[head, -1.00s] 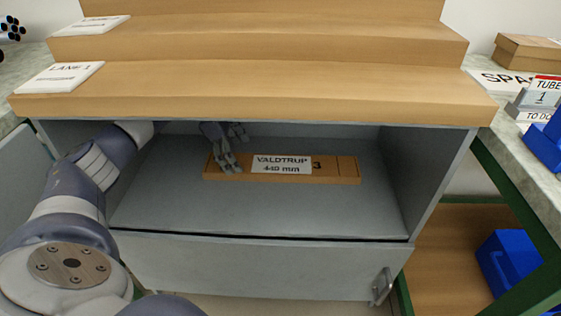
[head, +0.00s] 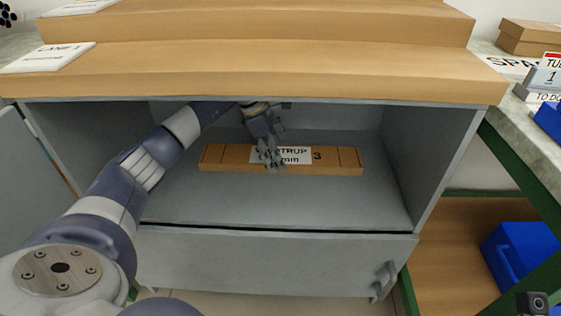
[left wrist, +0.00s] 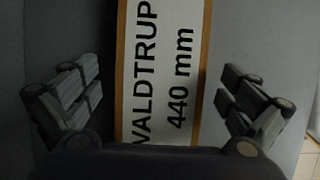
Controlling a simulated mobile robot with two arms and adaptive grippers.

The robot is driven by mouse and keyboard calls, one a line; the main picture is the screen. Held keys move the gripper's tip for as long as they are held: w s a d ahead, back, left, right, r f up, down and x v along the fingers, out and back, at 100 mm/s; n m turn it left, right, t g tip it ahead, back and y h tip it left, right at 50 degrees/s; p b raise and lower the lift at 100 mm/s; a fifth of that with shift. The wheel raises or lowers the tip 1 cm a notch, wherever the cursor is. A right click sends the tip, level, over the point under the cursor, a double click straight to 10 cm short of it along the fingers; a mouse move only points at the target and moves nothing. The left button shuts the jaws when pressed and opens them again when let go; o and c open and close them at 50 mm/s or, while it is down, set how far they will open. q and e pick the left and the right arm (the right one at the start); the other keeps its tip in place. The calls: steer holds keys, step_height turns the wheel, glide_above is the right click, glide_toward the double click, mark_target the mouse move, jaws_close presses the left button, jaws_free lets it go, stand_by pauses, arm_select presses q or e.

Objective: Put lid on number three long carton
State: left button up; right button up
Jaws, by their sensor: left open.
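A long flat brown carton piece (head: 338,161), marked VALDTRUP 440 mm and 3, lies lengthwise on the floor of the grey cabinet. I cannot tell whether it is a lid alone or a lidded carton. My left gripper (head: 269,164) reaches in from above and hides part of its white label. In the left wrist view the label (left wrist: 165,70) lies between the fingers of my open left gripper (left wrist: 162,97). One finger pair stands on each side, with gaps to the carton piece. My right gripper is not in view.
The cabinet (head: 462,135) is open at the front, with a stepped wooden top (head: 260,68) overhanging it. A handled grey front (head: 270,262) is below. At right are a blue bin (head: 515,255) and a brown box (head: 528,38). The cabinet floor is otherwise clear.

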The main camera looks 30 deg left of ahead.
arm_select(q)
steer(key=shift+d+f, duration=0.1)
steer(key=shift+f, duration=0.05)
steer(key=shift+c, duration=0.2)
steer(key=c, duration=1)
steer(key=shift+c, duration=0.2)
steer(key=shift+r+p, duration=0.7)
steer(key=shift+p, duration=0.1)
steer(key=shift+r, duration=0.1)
